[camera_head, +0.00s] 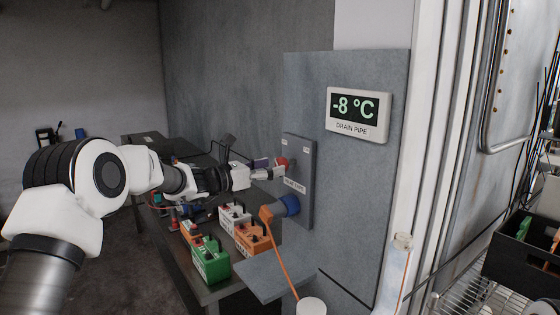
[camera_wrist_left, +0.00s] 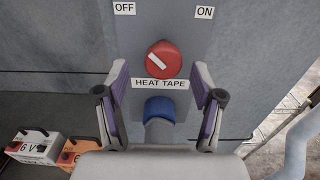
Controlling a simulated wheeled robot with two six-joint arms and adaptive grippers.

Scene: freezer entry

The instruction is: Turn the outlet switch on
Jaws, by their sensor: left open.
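The outlet switch is a round red knob (camera_head: 282,161) on a grey panel (camera_head: 303,160) on the wall. In the left wrist view the red knob (camera_wrist_left: 169,72) sits above a HEAT TAPE label (camera_wrist_left: 160,84), with an OFF label (camera_wrist_left: 124,9) at upper left and an ON label (camera_wrist_left: 204,12) at upper right. Its white mark slants up to the left, toward OFF. My left gripper (camera_head: 277,172) is at the panel; in the wrist view its open fingers (camera_wrist_left: 160,75) stand either side of the knob, apart from it. My right gripper is out of view.
A bench holds a green battery box (camera_head: 211,262) and several others. A -8 °C display (camera_head: 358,115) hangs at upper right. A black crate (camera_head: 520,258) is at far right.

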